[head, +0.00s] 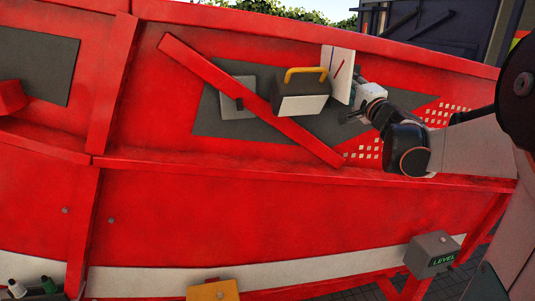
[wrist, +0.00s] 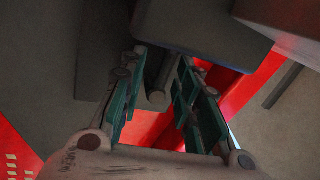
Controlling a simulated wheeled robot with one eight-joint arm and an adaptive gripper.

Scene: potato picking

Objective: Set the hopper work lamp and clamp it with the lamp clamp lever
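The work lamp (head: 302,104), a dark box with a yellow handle (head: 306,72), sits in front of the grey panel on the red hopper wall. A white plate with a red line (head: 337,75) stands at its right. My gripper (head: 350,113) is just right of the lamp, below that plate. In the wrist view its teal-padded fingers (wrist: 160,80) are apart, on either side of a short grey rod (wrist: 157,97), possibly the clamp lever. Gaps show beside the rod. A dark box-like body (wrist: 195,30) is above the fingertips. The rod's base is hidden.
A red diagonal bar (head: 250,100) crosses the wall by the lamp. A grey plate with a dark knob (head: 238,98) is left of it. A grey LEVEL box (head: 433,254) and a yellow box (head: 212,291) are lower down. The wall below the ledge is mostly clear.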

